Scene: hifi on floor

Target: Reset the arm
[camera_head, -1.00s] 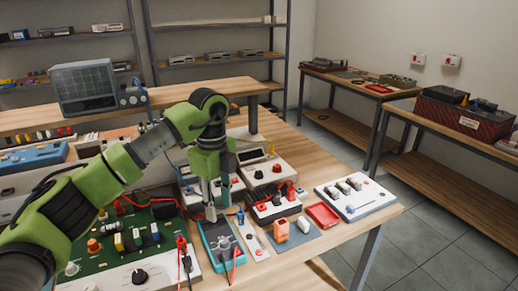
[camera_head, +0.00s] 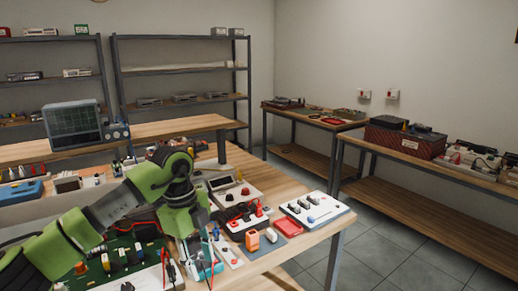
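My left arm (camera_head: 150,190) is green and dark grey. It comes in from the lower left, bends at a raised joint, and drops toward the workbench. My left gripper (camera_head: 203,252) points down over a blue meter (camera_head: 214,266) on the bench. I cannot tell whether its fingers are open or shut, and no held object is clear. My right arm and gripper are not in view.
Beside the gripper are a green circuit board (camera_head: 125,262), an orange block (camera_head: 252,240), a red tray (camera_head: 288,227) and a white switch panel (camera_head: 314,210). An oscilloscope (camera_head: 73,125) stands behind. Open floor (camera_head: 400,252) separates the bench from the right-hand tables (camera_head: 430,195).

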